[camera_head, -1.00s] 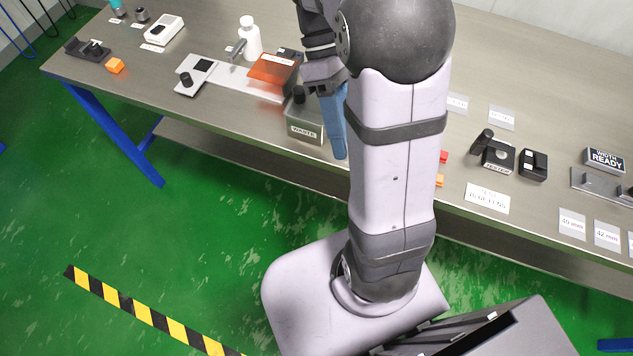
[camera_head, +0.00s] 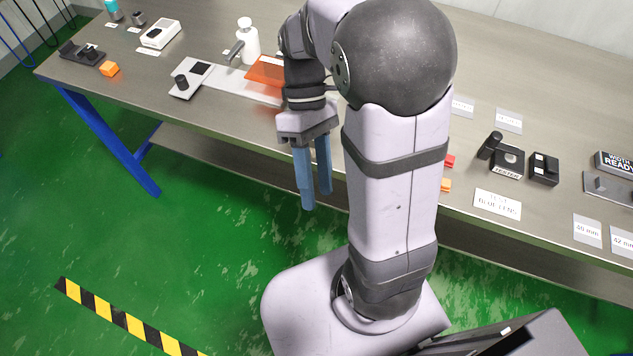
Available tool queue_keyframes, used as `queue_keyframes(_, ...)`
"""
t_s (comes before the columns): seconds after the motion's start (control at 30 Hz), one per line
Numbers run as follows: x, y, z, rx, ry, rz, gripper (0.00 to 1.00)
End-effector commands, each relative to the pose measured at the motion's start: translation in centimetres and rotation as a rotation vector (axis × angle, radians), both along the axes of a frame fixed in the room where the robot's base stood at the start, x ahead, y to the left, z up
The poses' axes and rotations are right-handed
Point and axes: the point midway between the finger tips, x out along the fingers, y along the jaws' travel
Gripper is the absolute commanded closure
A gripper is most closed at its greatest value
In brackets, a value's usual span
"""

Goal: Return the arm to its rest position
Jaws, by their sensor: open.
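My gripper (camera_head: 317,200) hangs in front of the workbench (camera_head: 215,130), with its two blue fingers pointing down. The fingers are apart with a gap between them and nothing is held. They show against the bench's front edge and the green floor. My arm stands upright in the middle of the view, folded at the elbow, and hides part of the bench behind it.
An orange translucent plate (camera_head: 265,70), a white bottle (camera_head: 248,42) and a grey device with a black knob (camera_head: 190,79) stand left of my gripper. A black tester (camera_head: 507,160) sits on the right. Open green floor (camera_head: 220,240) lies in front.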

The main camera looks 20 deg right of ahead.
Motion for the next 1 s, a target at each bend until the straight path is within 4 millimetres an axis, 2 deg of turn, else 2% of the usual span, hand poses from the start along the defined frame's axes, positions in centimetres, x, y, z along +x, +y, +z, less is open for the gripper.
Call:
queue_keyframes(0.47,-0.1,0.0,-0.4,-0.025,-0.022,-0.021,0.59)
queue_keyframes(0.67,-0.2,-0.2,-2.9,-0.162,-0.154,-0.16,0.59)
queue_keyframes(0.8,0.1,-0.3,-5.1,-0.271,-0.305,-0.324,0.59)
queue_keyframes(1.0,0.6,-0.5,-7.3,-0.352,-0.504,-0.564,0.59)
